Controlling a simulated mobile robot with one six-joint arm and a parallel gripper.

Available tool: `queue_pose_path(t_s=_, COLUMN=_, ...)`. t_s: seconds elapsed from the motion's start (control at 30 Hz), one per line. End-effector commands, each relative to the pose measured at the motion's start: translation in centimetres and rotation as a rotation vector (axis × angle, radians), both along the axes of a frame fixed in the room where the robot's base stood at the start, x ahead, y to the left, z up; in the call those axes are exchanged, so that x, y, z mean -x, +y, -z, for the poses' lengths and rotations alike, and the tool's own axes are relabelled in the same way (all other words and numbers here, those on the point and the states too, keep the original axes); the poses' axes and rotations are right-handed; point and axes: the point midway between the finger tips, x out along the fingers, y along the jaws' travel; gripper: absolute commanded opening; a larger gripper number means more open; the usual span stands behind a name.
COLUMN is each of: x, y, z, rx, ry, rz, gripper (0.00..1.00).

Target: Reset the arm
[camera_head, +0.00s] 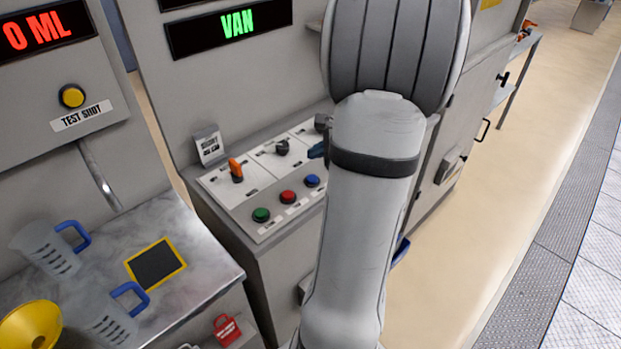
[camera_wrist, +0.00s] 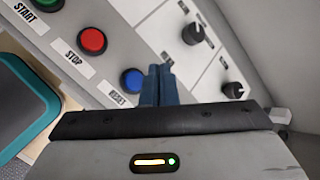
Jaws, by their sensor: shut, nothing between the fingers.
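The control panel (camera_head: 255,200) has a blue button (camera_head: 312,181), a red button (camera_head: 288,197) and a green button (camera_head: 261,214) in a row. In the wrist view the blue button (camera_wrist: 132,80) has a RESET label, the red button (camera_wrist: 92,41) reads STOP and the green button (camera_wrist: 48,3) reads START. My gripper (camera_wrist: 158,82) has its blue fingers together, empty, just right of the blue button in that view. Contact with the panel cannot be told.
An orange lever (camera_head: 236,171) and a black knob (camera_head: 282,147) stand on the panel. A display (camera_head: 238,24) reads VAN. At left, a metal counter (camera_head: 205,262) holds clear jugs (camera_head: 45,248) and a yellow funnel (camera_head: 30,328). The floor (camera_head: 545,110) at right is clear.

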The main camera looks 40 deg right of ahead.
Motion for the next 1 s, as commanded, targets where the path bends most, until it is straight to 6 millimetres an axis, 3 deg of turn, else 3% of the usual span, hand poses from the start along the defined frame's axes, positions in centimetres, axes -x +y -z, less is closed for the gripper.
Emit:
queue_pose_path(t_s=0.33, x=0.0, y=0.0, z=0.0, rx=0.0, ry=0.0, rz=0.0, gripper=0.0)
queue_pose_path(t_s=0.43, x=-0.3, y=1.7, z=-0.4, rx=0.029, ry=0.009, rz=-0.063, gripper=0.0)
queue_pose_path(t_s=0.57, x=-0.5, y=7.3, z=-1.6, rx=0.137, ry=0.037, rz=-0.291, gripper=0.0)
queue_pose_path(t_s=0.67, x=0.4, y=13.0, z=-2.5, rx=0.264, ry=0.065, rz=-0.545, gripper=0.0)
queue_pose_path(t_s=0.8, x=3.0, y=19.6, z=-3.5, rx=0.464, ry=0.092, rz=-0.9, gripper=0.0)
queue_pose_path(t_s=1.0, x=7.9, y=25.5, z=-4.5, rx=0.773, ry=0.104, rz=-1.368, gripper=0.0)
